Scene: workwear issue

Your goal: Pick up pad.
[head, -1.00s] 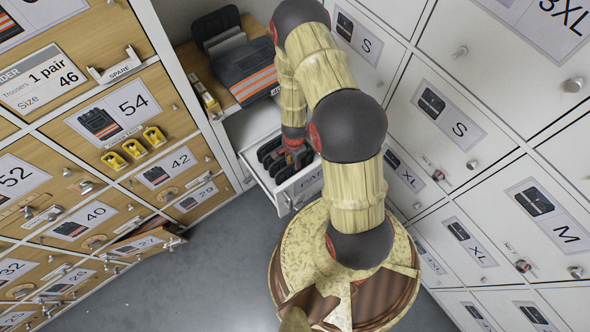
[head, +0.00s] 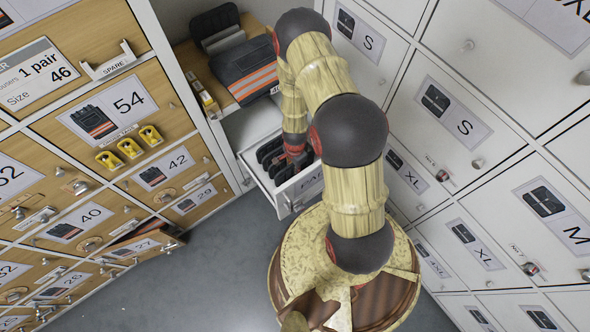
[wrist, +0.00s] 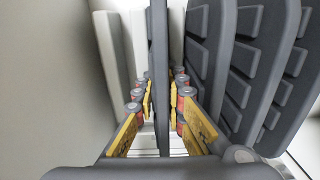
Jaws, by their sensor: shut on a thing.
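Several dark grey pads stand on edge in an open white drawer (head: 285,196) in the head view. In the wrist view, one thin dark pad (wrist: 159,62) stands on edge between the yellow finger faces of my gripper (wrist: 162,105). My gripper is shut on this pad, inside the drawer. More ribbed pads (wrist: 240,65) stand in a row just to its right. In the head view my gripper (head: 297,158) is at the drawer, and my arm hides part of it.
Folded dark trousers with orange stripes (head: 247,72) lie on a wooden shelf above the drawer.

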